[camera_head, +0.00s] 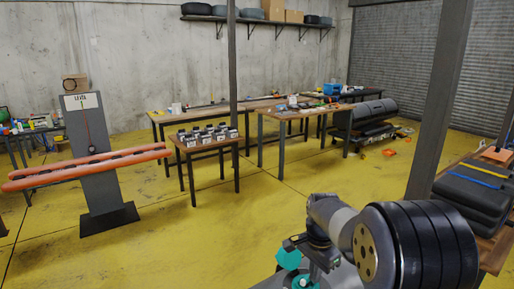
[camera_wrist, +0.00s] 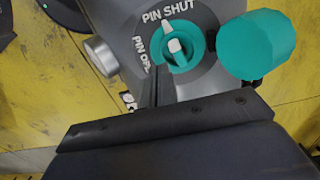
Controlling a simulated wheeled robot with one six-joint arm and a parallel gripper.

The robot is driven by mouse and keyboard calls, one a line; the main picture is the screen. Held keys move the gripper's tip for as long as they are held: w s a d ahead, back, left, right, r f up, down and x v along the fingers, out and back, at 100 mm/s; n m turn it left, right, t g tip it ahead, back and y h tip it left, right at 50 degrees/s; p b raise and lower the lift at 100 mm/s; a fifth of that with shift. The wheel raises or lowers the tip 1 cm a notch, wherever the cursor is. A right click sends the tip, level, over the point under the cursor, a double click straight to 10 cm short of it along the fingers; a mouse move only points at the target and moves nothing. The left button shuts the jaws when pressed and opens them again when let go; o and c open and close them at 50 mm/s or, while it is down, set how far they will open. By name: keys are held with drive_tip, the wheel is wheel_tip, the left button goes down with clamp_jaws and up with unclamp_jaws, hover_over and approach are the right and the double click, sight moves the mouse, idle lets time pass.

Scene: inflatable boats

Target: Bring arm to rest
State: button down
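My gripper (camera_head: 303,243) is low at the bottom centre of the head view, beside my arm's grey links. The dark bar across the wrist view is part of my gripper's body. Narrow dark finger-like parts (camera_wrist: 160,88) stick up from it, and I cannot tell whether they are apart. Just beyond them is a grey panel marked "PIN SHUT" and "PIN OP…", with a teal dial (camera_wrist: 176,48) on it. A larger teal knob (camera_wrist: 256,45) stands to its right. Teal parts also show under the gripper in the head view (camera_head: 289,259). Nothing held is visible.
A grey post (camera_head: 440,100) stands behind my arm. A bench with dark folded bundles (camera_head: 475,190) is at the right. An orange tube (camera_head: 85,167) rests across a grey stand at the left. Yellow floor lies open between.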

drive_tip(key=shift+r, duration=0.65)
